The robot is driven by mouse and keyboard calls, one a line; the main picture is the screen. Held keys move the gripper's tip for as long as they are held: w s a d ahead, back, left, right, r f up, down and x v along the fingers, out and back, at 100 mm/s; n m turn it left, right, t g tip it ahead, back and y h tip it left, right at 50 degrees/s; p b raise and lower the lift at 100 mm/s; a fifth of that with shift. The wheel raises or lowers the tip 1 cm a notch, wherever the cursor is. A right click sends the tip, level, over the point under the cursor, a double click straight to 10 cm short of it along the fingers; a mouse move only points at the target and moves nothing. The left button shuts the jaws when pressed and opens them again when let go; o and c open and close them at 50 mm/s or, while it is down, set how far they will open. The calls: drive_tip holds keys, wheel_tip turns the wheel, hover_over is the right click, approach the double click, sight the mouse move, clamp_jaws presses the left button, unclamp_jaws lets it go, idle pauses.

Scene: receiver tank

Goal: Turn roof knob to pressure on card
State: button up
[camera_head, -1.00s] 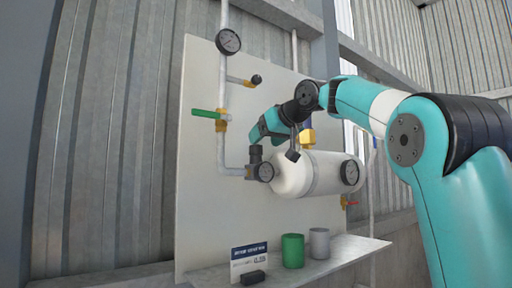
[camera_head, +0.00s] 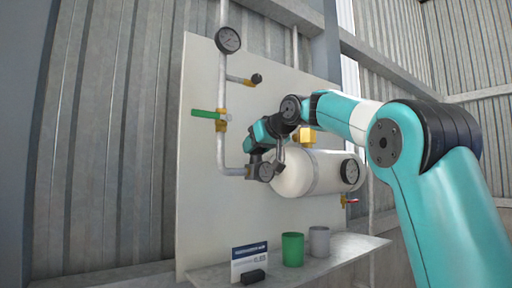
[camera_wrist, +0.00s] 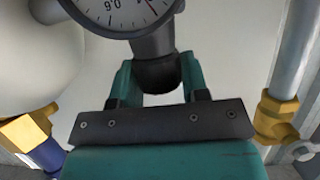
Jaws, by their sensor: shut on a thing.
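The pressure card (camera_head: 250,258) stands on the shelf; its number looks like 0.35 but is small. The regulator's round gauge (camera_head: 265,172) sits at the left end of the white tank. In the wrist view the gauge (camera_wrist: 118,12) is cut off at the top; its dial shows 0.6 and a red needle. The dark roof knob (camera_wrist: 158,74) stands between the teal fingers. My gripper (camera_wrist: 157,80) is shut on the knob. In the head view my gripper (camera_head: 256,148) is at the regulator's top, hiding the knob.
The white tank (camera_head: 318,173) with its own gauge (camera_head: 350,171) is right of the regulator. A green-handled valve (camera_head: 207,114) and upper gauge (camera_head: 228,40) are on the pipe. A green cup (camera_head: 292,250), grey cup (camera_head: 319,241) and black block (camera_head: 253,276) occupy the shelf.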

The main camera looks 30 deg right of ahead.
drive_tip(key=shift+b, duration=0.4)
drive_tip(key=shift+a+f+m+h+b, duration=0.15)
drive_tip(key=shift+m+h+b, duration=0.4)
drive_tip(key=shift+m+h, duration=0.2)
drive_tip(key=shift+m+h+b, duration=0.3)
drive_tip(key=shift+m+h, duration=0.35)
drive_tip(key=shift+h, duration=0.2)
drive_tip(key=m+h, duration=0.1)
drive_tip(key=m+g+h+p, duration=0.1)
drive_tip(key=shift+r+h, duration=0.3)
drive_tip(key=shift+f+m+g+h+p, duration=0.1)
drive_tip(key=shift+m+g+h+p, duration=0.65)
drive_tip(key=shift+m+g+h, duration=0.8)
drive_tip(key=shift+m+t+h, duration=0.35)
drive_tip(key=shift+m, duration=0.1)
drive_tip(key=o, duration=0.9)
